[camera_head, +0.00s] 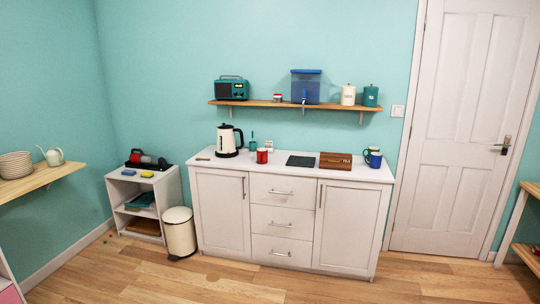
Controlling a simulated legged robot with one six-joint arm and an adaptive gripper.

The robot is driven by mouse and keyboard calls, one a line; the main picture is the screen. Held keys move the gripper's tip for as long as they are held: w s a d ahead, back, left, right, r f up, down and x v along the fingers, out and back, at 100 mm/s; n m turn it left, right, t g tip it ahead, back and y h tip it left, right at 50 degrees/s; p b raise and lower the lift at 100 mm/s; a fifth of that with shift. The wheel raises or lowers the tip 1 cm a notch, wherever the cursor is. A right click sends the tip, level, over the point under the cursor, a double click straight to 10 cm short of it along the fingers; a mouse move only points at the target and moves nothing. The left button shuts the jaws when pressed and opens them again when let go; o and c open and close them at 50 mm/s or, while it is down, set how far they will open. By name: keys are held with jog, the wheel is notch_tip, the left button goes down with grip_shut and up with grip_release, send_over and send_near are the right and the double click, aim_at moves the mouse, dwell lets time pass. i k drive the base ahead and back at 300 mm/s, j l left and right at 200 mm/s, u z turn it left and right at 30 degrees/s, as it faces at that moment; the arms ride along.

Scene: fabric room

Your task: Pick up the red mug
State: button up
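The red mug (262,156) stands upright on the white top of the low cabinet (330,168), left of its middle. It is small in the camera_head view, with a pale object just behind it. My gripper is not in view, so its state and distance from the mug do not show.
On the cabinet top, a kettle (228,140) stands left of the mug. A dark flat board (300,161), a brown wooden box (335,161) and a blue mug (374,160) are to the right. A wall shelf (275,104) hangs above. A bin (180,233) stands left; the floor (200,278) in front is clear.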

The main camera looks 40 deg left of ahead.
aim_at(262, 153)
jog(key=i+j+u, duration=0.5)
jog(key=i, duration=0.35)
jog(key=i+j+u, duration=0.25)
jog(key=i, duration=0.2)
jog(key=i+j, duration=0.2)
jog(key=i, duration=0.3)
